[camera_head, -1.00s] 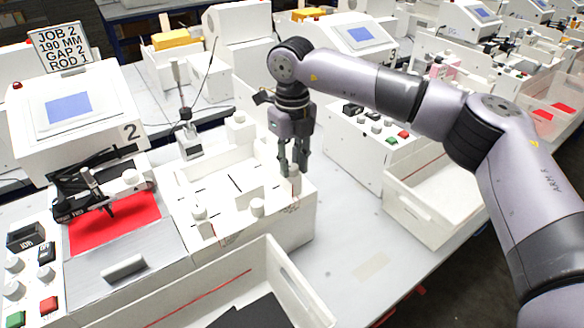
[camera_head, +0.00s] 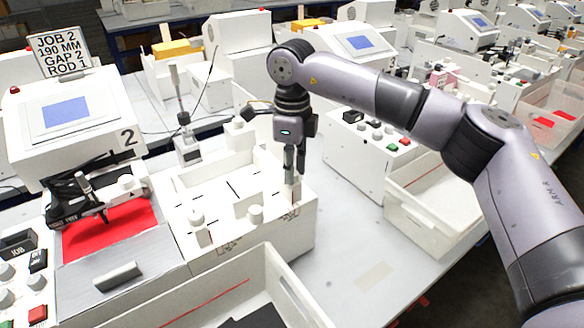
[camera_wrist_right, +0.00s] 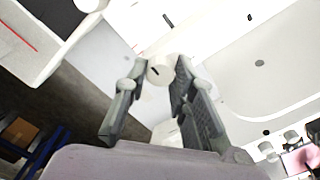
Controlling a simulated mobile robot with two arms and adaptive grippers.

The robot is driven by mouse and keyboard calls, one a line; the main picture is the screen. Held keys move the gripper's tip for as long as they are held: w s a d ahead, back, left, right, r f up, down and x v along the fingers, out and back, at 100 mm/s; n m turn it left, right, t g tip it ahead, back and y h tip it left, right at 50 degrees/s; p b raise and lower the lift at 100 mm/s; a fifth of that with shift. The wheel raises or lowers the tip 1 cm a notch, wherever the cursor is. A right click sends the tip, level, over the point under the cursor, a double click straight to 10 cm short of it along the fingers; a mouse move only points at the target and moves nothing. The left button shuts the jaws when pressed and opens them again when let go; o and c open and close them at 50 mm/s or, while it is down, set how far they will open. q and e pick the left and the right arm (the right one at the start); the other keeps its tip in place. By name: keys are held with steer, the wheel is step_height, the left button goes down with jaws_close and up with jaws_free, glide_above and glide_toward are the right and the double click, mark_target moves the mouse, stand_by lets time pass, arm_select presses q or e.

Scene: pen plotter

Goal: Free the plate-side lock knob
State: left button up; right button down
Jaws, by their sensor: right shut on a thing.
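A white box-like fixture (camera_head: 180,182) with raised white knobs stands in the middle of the head view. My right gripper (camera_head: 293,172) points down at its right corner, with its fingers around a white knob (camera_head: 292,192). In the right wrist view this knob (camera_wrist_right: 160,69) is a round white cap with a short dark slot, between the two fingers of my right gripper (camera_wrist_right: 158,85). No label tells which is the plate-side lock knob. My left gripper is not in view.
A plotter station (camera_head: 70,105) with a red sheet (camera_head: 110,228) and a grey plate (camera_head: 80,275) stands at left. A white open tray (camera_head: 215,287) lies in front. Bare table (camera_head: 345,235) shows right of the fixture.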

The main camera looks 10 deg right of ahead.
stand_by(0.4)
steer(key=c, duration=1.3)
jaws_free()
steer(key=shift+c, duration=0.2)
steer(key=shift+r, duration=0.15)
step_height(320, 180, up, 12)
